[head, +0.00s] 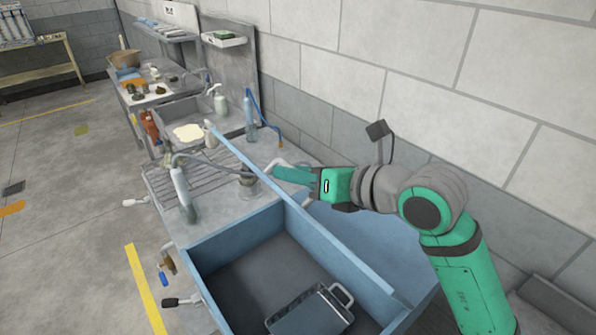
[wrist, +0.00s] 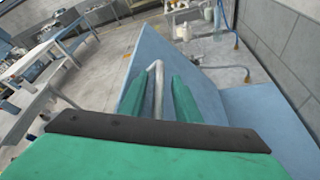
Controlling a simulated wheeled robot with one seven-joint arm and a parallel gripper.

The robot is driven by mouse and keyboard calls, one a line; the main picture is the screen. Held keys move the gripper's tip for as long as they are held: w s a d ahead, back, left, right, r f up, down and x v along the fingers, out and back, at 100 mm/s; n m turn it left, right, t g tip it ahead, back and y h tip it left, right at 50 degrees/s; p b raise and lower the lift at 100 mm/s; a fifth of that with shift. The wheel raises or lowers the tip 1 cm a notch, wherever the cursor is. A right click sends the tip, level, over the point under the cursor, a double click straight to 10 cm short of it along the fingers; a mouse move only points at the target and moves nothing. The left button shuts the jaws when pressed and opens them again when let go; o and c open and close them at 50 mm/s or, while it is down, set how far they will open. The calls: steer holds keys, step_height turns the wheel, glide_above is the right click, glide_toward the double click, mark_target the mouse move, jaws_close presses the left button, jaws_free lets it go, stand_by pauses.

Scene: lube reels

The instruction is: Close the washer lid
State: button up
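The washer is a blue, open-topped tub (head: 250,262) at the bottom middle of the head view, with a dark inside. Its blue lid (head: 318,232) stands raised along the wall side, seen nearly edge-on. The lid's blue panel (wrist: 205,88) also shows in the wrist view. A pale bar handle (wrist: 157,84) stands out from the lid. My gripper (head: 284,172) is at the lid's far part. In the wrist view my green fingers (wrist: 160,98) are spread on either side of the handle, with narrow gaps visible. Contact with the handle is hard to judge.
A dark tray (head: 308,312) with a pale handle lies in the tub. A grooved drainboard (head: 195,180) with bottles and hoses stands beyond it. The block wall (head: 420,90) runs close behind my arm. Open floor (head: 65,210) lies to the left.

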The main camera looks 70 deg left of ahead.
steer(key=v, duration=1)
steer(key=shift+d+r, duration=0.15)
steer(key=shift+d, duration=0.15)
steer(key=shift+w, duration=0.1)
